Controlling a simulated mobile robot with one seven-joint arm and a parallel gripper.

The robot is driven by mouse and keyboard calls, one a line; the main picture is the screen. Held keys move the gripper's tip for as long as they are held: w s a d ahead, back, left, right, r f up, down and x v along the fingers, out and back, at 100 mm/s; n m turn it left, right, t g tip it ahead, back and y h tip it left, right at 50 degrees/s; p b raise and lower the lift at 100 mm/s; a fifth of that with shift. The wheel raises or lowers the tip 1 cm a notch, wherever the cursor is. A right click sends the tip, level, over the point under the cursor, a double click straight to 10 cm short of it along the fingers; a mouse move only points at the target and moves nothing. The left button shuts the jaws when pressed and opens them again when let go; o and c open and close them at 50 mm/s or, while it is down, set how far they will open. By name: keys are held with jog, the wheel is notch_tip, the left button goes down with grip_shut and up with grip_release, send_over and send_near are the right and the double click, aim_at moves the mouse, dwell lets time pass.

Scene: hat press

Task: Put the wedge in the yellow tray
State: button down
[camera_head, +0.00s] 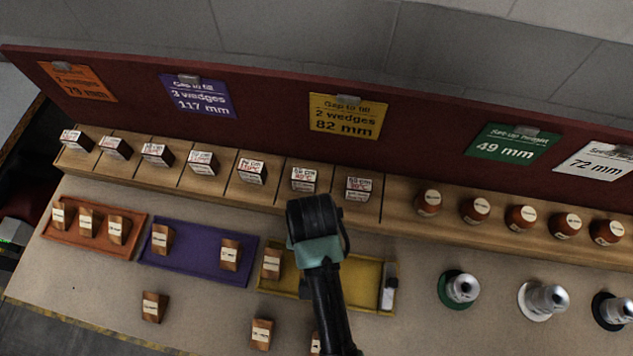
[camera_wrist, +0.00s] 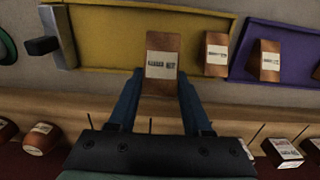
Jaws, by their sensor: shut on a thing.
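My gripper (camera_wrist: 161,82) is shut on a brown wedge (camera_wrist: 162,62) with a white label. In the wrist view the held wedge shows in front of the yellow tray (camera_wrist: 110,42), near its edge. I cannot tell whether it touches the tray floor. In the head view my arm hides the held wedge and the middle of the yellow tray (camera_head: 362,272). A second wedge (camera_head: 271,264) stands at the tray's left end; it also shows in the wrist view (camera_wrist: 217,66), beside the held one with a small space between.
A grey metal stop (camera_head: 388,290) is at the yellow tray's right end. The purple tray (camera_head: 196,252) and orange tray (camera_head: 75,238), both with wedges, lie left. Loose wedges (camera_head: 153,306) stand in front. A wooden rack (camera_head: 230,192) with blocks and round pieces runs behind.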

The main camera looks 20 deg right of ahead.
notch_tip(320, 180, down, 2)
jog(key=shift+a+f, duration=0.1)
jog(key=shift+a, duration=0.05)
jog(key=shift+f, duration=1.9)
jog(key=shift+f, duration=0.15)
jog(key=shift+c, duration=1.7)
grip_release()
